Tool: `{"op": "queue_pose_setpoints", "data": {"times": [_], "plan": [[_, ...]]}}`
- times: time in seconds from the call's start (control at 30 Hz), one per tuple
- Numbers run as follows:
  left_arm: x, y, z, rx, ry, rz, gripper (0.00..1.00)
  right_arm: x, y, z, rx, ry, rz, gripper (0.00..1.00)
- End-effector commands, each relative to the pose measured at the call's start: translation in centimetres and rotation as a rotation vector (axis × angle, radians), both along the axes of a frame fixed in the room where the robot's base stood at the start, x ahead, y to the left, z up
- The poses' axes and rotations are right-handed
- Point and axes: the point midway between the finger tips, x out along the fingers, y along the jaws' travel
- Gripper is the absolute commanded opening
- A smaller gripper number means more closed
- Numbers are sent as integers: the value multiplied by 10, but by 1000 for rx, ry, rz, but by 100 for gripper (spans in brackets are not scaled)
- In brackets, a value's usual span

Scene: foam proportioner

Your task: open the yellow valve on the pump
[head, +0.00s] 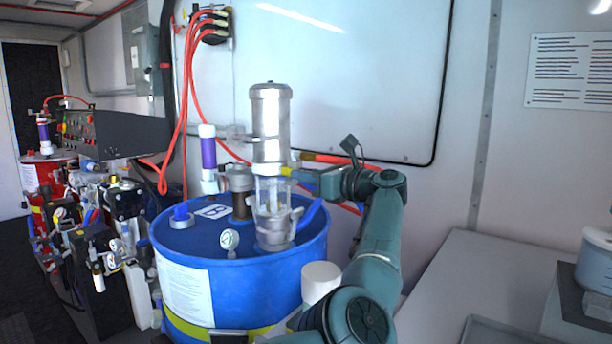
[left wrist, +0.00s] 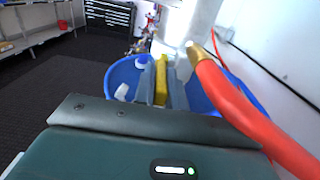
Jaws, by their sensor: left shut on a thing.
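The pump (head: 271,125) is a silver cylinder standing upright on the blue drum (head: 190,245). The yellow valve (head: 286,171) is a small yellow handle at the right side of the pump, just below the silver cylinder; most of it is hidden by my gripper in the head view. My left gripper (head: 304,177) reaches it from the right. In the left wrist view the yellow valve handle (left wrist: 161,75) lies between the two fingers, and the gripper is shut on it. My right gripper is in neither view.
A red hose (left wrist: 240,105) with a brass fitting runs close beside the left gripper. A white cylinder (head: 320,281) stands right of the drum. A grey bench (head: 470,275) is at the right. Valves and gauges crowd the left side.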

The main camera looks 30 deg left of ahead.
Motion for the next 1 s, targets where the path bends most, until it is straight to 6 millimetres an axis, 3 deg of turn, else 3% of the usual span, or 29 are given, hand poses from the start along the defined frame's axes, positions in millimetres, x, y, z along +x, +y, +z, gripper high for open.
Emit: {"op": "queue_pose_setpoints", "data": {"times": [0.37,0.53,0.8,1.0], "plan": [[0,0,0,0,0,1,0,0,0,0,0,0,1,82],[0,1,-11,64,-7,3,0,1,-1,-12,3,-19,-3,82],[0,3,-18,225,-32,3,0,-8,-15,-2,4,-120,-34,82],[0,2,-14,248,-36,1,0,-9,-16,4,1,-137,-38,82]]}}
